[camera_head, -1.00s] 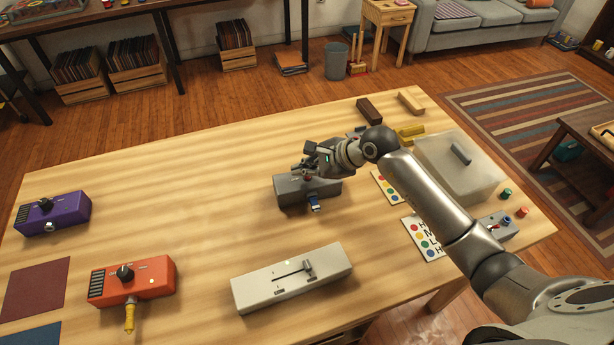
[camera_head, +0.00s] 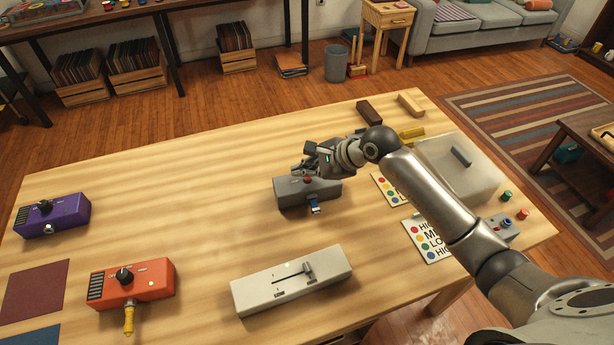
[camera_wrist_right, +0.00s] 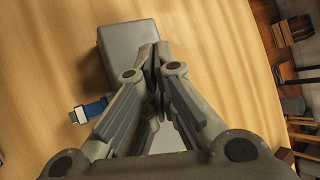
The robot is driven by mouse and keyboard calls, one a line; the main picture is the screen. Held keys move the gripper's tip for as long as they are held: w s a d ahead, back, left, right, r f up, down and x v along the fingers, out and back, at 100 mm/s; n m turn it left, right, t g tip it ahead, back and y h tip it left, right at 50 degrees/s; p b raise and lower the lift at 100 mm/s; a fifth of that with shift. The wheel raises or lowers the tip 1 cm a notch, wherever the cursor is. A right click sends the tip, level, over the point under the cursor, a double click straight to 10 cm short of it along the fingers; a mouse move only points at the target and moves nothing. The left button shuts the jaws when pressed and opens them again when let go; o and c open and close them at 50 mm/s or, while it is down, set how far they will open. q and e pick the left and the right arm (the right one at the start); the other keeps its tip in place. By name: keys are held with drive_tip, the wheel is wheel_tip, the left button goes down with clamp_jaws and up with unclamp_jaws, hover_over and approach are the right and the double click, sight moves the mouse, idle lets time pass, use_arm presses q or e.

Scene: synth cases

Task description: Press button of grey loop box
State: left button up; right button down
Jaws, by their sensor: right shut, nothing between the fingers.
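The grey box (camera_head: 322,192) sits near the middle of the table, with a red button (camera_head: 308,181) on its top and a blue plug (camera_head: 315,207) at its front side. My right gripper (camera_head: 300,170) is shut and empty, just above and behind the button. The button shows clear of the fingers in the head view. In the right wrist view, the shut fingers (camera_wrist_right: 157,55) lie across the side of the grey box (camera_wrist_right: 115,40) and hide part of it. The blue plug (camera_wrist_right: 92,111) shows there at left, and the button is hidden. My left gripper is not in view.
An orange box (camera_head: 150,282), a purple box (camera_head: 70,212) and a pale slider box (camera_head: 325,279) stand on the table. The table left of the grey box is clear.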

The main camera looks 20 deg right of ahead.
wheel_tip(320, 180, up, 6)
drive_tip(key=p, duration=0.3)
idle(0.6)
idle(0.3)
